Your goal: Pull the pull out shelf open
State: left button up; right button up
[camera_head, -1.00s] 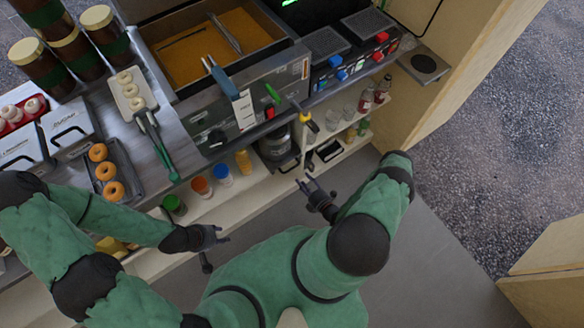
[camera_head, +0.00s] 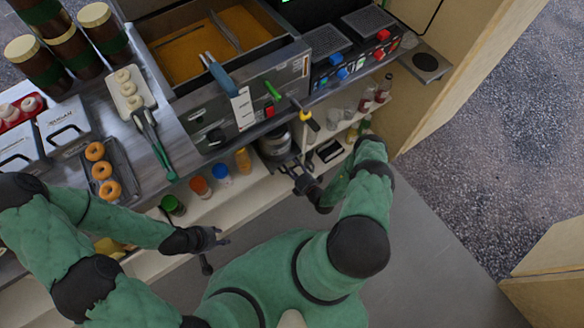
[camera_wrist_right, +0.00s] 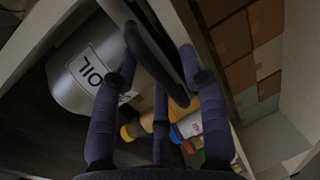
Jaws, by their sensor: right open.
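The pull out shelf (camera_wrist_right: 35,125) shows in the right wrist view as a dark surface under a metal container marked OIL (camera_wrist_right: 75,85). In the head view that container (camera_head: 274,143) sits below the counter, and the shelf looks pushed in. A dark handle bar (camera_wrist_right: 155,45) runs between the fingers of my right gripper (camera_wrist_right: 160,75). That gripper (camera_head: 293,174) is open in the head view, at the front of the shelf; contact with the bar is unclear. My left gripper (camera_head: 216,246) is open and empty, in front of the lower shelf.
A lower shelf (camera_head: 230,198) holds several colored bottles and cups. Above is the counter (camera_head: 170,130) with a fryer (camera_head: 190,55), tongs (camera_head: 150,135) and a tray of donuts (camera_head: 122,165). A wooden wall (camera_head: 435,95) stands right. The floor (camera_head: 420,225) in front is clear.

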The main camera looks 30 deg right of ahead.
grip_shut()
jog(key=f+b+v, duration=0.2)
jog(key=v, duration=1.1)
jog(key=s+f+b+v, duration=0.1)
jog(key=f+b+v, duration=0.1)
jog(key=v, duration=1.1)
jog(key=shift+f, duration=0.65)
jog(key=shift+a, duration=0.15)
grip_release()
